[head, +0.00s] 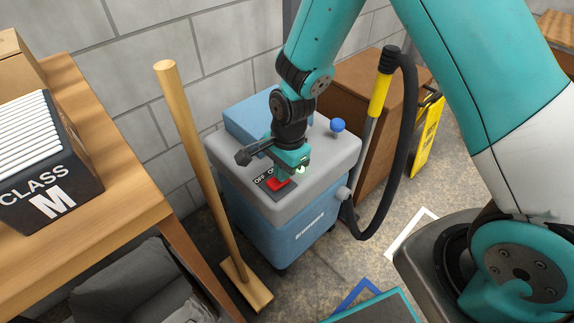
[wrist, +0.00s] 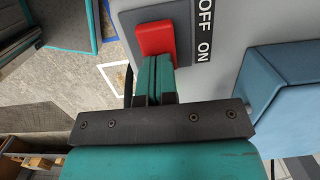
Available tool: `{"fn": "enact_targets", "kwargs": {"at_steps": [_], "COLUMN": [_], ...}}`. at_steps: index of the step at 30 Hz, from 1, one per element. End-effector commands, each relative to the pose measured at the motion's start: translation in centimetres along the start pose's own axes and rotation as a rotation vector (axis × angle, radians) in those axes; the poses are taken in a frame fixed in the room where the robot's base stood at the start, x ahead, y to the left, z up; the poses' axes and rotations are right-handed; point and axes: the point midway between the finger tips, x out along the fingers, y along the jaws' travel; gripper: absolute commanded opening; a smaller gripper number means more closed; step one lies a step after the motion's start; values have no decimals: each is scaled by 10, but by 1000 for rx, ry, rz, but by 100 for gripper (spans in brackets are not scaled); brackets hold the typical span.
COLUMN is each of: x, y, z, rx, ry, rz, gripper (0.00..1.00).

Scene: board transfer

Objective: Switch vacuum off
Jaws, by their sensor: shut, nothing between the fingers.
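The vacuum (head: 262,236) is a blue box with a grey top, standing on the floor in the middle of the head view. Its red switch (head: 279,184) sits on a dark plate on the top, beside OFF and ON lettering. My gripper (head: 285,177) is shut and empty, pointing down at the switch. In the wrist view the closed fingertips (wrist: 155,58) overlap the lower edge of the red switch (wrist: 156,33), towards the ON side. I cannot tell whether they touch it or which way the switch is set.
A wooden-handled broom (head: 200,160) leans left of the vacuum, by a wooden table (head: 95,120). A black hose (head: 408,140) and yellow-gripped wand (head: 380,92) stand at its right. A blue knob (head: 337,125) and a blue raised block (head: 255,112) are on its top.

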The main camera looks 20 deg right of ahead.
Motion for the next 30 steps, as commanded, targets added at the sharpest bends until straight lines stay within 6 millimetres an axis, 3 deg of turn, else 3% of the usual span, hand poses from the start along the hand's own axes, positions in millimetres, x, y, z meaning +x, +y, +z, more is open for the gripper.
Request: {"fn": "enact_targets", "kwargs": {"at_steps": [1,14,30], "x": [10,12,10], "y": [2,2,2], "z": [-5,-5,18], "rx": [5,5,-3], "ry": [13,13,1], "rz": [6,5,10], "gripper": [0,0,0]}}
